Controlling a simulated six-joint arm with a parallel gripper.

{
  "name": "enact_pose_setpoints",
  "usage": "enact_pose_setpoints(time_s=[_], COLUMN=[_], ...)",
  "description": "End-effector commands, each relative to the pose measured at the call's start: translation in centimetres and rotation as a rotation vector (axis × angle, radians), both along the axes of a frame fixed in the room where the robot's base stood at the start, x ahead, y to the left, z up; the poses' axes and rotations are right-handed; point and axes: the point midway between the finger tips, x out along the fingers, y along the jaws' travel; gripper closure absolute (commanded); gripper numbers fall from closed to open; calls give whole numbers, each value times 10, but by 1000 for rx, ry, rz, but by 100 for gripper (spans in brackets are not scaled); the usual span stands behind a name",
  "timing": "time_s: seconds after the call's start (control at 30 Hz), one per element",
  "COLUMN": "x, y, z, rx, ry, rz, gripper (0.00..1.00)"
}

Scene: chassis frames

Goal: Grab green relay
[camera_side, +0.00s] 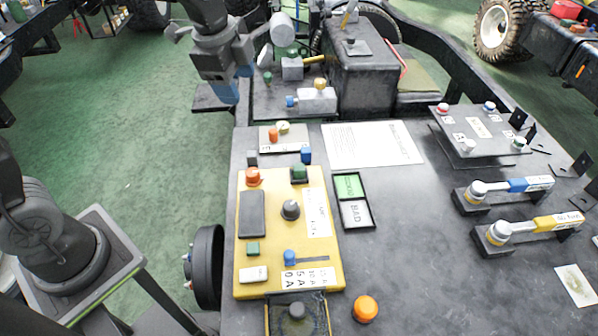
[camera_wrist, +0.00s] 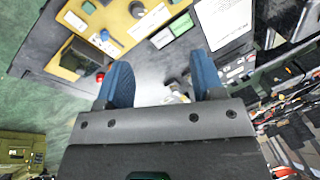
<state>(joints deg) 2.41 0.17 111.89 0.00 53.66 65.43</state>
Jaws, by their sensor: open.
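A small dark-green block (camera_side: 299,173), which looks like the relay, sits at the top right corner of the yellow panel (camera_side: 240,283). My gripper (camera_side: 229,92) is open and empty, raised beyond the far left edge of the dark table, apart from both green pieces. In the wrist view its blue fingers (camera_wrist: 163,85) stand apart with nothing clearly between them. I cannot tell which green piece that is.
An orange knob (camera_side: 253,176) and a blue block (camera_side: 306,155) stand near the green block. A green and grey label tray (camera_side: 371,213) lies right of the panel. Grey fixtures (camera_side: 317,99) stand at the back.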

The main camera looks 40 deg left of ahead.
Motion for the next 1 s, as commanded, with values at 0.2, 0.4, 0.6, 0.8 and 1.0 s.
enact_pose_setpoints(time_s=[0.2, 0.4, 0.6, 0.8, 1.0], x=[74, 119, 137, 140, 139], y=[-12, -22, -27, -28, -28], z=[-62, -128, -169, -193, -232], rx=[99, 145, 158, 157, 157], ry=[109, 178, 208, 216, 215], rz=[-502, -923, -1157, -1204, -1202], gripper=[38, 38, 38, 38, 38])
